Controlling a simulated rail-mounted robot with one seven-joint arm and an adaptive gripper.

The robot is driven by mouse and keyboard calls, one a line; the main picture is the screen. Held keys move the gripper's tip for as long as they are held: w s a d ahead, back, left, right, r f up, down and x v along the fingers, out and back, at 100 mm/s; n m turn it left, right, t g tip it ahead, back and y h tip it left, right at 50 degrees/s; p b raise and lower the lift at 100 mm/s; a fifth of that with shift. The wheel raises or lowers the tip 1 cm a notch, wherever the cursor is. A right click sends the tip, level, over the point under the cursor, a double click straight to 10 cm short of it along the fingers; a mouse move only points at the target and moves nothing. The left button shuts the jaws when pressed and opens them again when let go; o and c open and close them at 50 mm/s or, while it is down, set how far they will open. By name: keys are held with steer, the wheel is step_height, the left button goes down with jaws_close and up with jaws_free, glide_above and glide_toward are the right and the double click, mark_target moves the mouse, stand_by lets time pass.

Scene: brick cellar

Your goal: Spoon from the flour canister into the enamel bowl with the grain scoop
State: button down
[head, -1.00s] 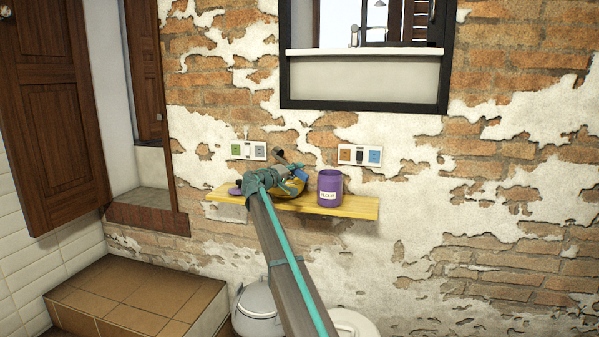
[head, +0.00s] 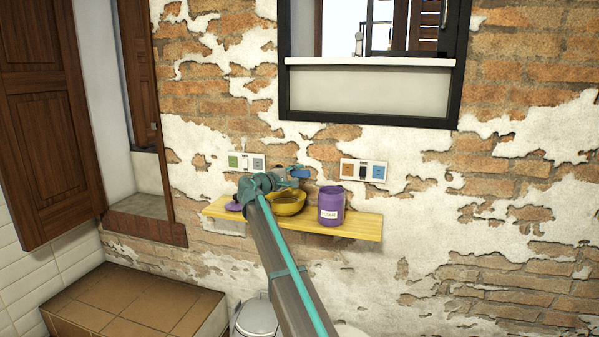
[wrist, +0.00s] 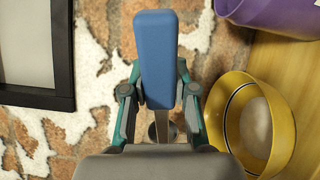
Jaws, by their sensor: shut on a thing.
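My gripper (head: 290,175) is shut on the blue handle of the grain scoop (head: 300,172) above the shelf; in the wrist view the handle (wrist: 155,55) stands between the two fingers. The scoop's far end is mostly hidden behind the gripper, so I cannot tell whether it holds flour. The yellow enamel bowl (head: 290,207) sits on the shelf below and beside the gripper. In the wrist view a pale heap lies in the bowl (wrist: 231,100). The purple flour canister (head: 331,207), labelled and upright, stands right of the bowl; its side shows in the wrist view (wrist: 270,14).
The narrow wooden shelf (head: 362,227) is bare at its right end. A purple lid (head: 234,207) lies at its left end. Wall sockets (head: 362,171) and a black-framed window (head: 370,115) are on the brick wall behind.

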steer(key=r+n+p, duration=0.1)
steer(key=p, duration=0.1)
steer(key=w+a+r+n+p, duration=0.1)
steer(key=n+p, duration=0.1)
steer(key=p, duration=0.1)
steer(key=r+n+p, duration=0.1)
steer(key=r+p, duration=0.1)
steer(key=shift+w+a, duration=0.2)
steer(key=shift+a, duration=0.15)
steer(key=w+a+r+n+p, duration=0.1)
steer(key=w+a+n+p, duration=0.1)
steer(key=n+p, duration=0.2)
steer(key=w+a+r+n+p, duration=0.1)
steer(key=w+a+n+p, duration=0.1)
steer(key=p, duration=0.6)
steer(key=w+a+r+n+p, duration=0.1)
steer(key=w+a+n+p, duration=0.1)
steer(key=a+n+p, duration=0.2)
steer(key=shift+w+r+n+p, duration=0.1)
steer(key=shift+w+n+p, duration=0.2)
steer(key=shift+n+p, duration=0.75)
steer(key=shift+a+r+p, duration=0.1)
steer(key=shift+r+p, duration=0.5)
steer(key=shift+r, duration=1.1)
